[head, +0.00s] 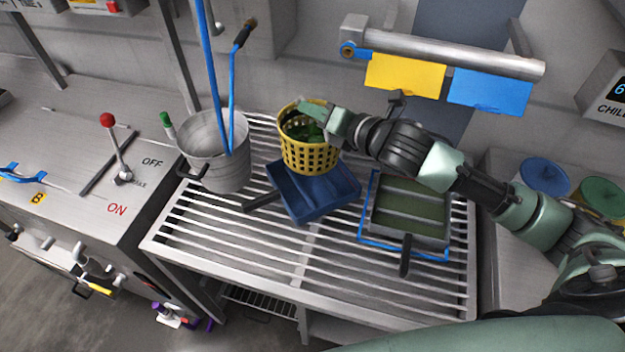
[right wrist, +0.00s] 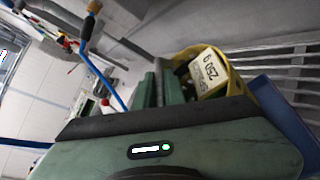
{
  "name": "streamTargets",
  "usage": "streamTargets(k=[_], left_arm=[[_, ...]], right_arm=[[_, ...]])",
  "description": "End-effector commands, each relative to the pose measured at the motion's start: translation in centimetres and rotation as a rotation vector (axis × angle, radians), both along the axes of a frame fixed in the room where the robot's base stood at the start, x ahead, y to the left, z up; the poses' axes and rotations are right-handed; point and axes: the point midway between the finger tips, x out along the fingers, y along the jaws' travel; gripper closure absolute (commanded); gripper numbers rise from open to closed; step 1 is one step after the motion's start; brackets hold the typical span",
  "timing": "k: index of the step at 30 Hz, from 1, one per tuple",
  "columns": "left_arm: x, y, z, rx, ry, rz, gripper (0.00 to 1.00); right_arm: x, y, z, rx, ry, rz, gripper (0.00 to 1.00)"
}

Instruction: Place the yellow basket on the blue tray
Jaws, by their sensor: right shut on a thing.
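The yellow basket (head: 309,158) has slotted walls and holds green contents. It sits at or just above the far part of the blue tray (head: 335,198); I cannot tell if it touches the tray. My right gripper (head: 322,116) is at the basket's rim, shut on it, and hides part of the rim. In the right wrist view the fingers (right wrist: 158,90) are beside the yellow rim (right wrist: 238,88), near a white label, and the blue tray (right wrist: 284,115) shows at the right. My left gripper is not in view.
A metal bucket (head: 215,165) with a blue-handled tool stands left of the tray on the slatted rack (head: 300,245). Front slats are clear.

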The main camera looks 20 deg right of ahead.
Motion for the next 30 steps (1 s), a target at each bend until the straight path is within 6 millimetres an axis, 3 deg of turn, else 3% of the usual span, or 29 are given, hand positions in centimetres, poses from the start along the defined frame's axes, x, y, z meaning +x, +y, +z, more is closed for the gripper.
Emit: streamTargets(k=[1, 3, 9, 18, 30], left_arm=[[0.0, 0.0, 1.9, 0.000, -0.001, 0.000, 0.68], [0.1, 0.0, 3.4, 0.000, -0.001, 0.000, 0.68], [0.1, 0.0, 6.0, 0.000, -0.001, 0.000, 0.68], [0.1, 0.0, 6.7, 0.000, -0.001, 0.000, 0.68], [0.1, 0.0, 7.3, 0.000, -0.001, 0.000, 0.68]], right_arm=[[0.1, 0.0, 1.1, -0.002, -0.002, 0.000, 1.00], [0.1, 0.0, 1.3, -0.007, -0.002, -0.001, 1.00], [0.0, 0.0, 0.9, -0.025, -0.006, 0.000, 1.00], [-0.1, 0.1, -4.3, -0.027, -0.005, 0.000, 1.00], [-0.1, 0.1, -8.8, -0.029, -0.006, -0.001, 1.00]])
